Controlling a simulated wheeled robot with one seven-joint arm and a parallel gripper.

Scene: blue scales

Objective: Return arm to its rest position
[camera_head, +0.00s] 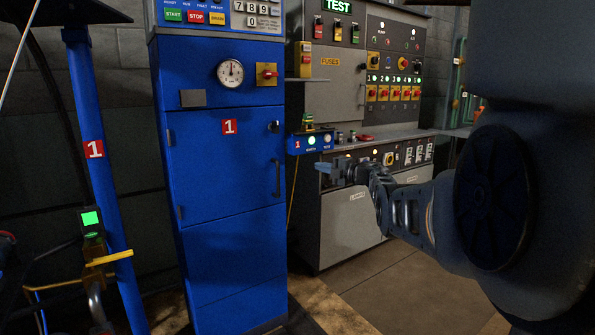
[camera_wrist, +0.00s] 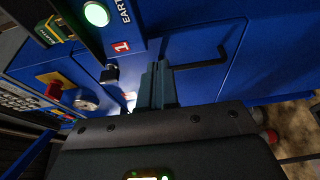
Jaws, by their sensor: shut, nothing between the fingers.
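My gripper (camera_head: 330,168) is in the middle of the head view, at the end of my arm, which reaches in from the right. Its fingers look closed together with nothing between them. In the wrist view the shut fingers (camera_wrist: 157,85) point at the blue cabinet (camera_wrist: 205,45). In the head view the gripper appears to the right of the blue cabinet (camera_head: 225,245), below a small blue box (camera_head: 311,142) with lit buttons. I cannot tell whether the fingers touch anything.
A grey control panel (camera_head: 350,225) with switches and lights stands behind my gripper. A blue post (camera_head: 95,150) with a number 1 label stands at the left. The cabinet has a black door handle (camera_head: 277,178). Open floor (camera_head: 415,290) shows at the lower right.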

